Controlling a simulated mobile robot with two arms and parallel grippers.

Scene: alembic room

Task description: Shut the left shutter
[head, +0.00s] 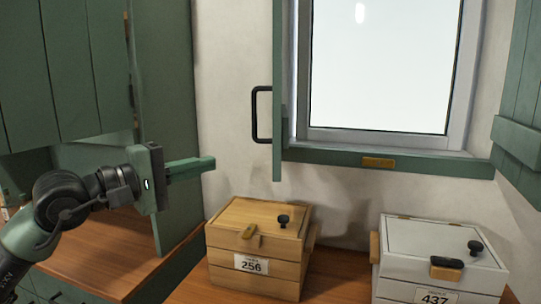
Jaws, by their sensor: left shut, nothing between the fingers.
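The left shutter (278,90) is a green panel seen nearly edge-on at the left side of the window (378,68). It stands open, swung out from the frame. Its black bar handle (257,114) faces left. My left gripper (208,164) is shut and empty, its green fingers pointing right, left of and lower in the picture than the handle, apart from it. The right shutter (519,100) is also open at the right edge, with its far part cut off. My right gripper is not in view.
A wooden box marked 256 (228,262) and a white box marked 437 (397,292) stand on the wooden counter (335,268) below the window. A green cabinet (75,70) fills the left, close to my left arm. The wall between cabinet and shutter is bare.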

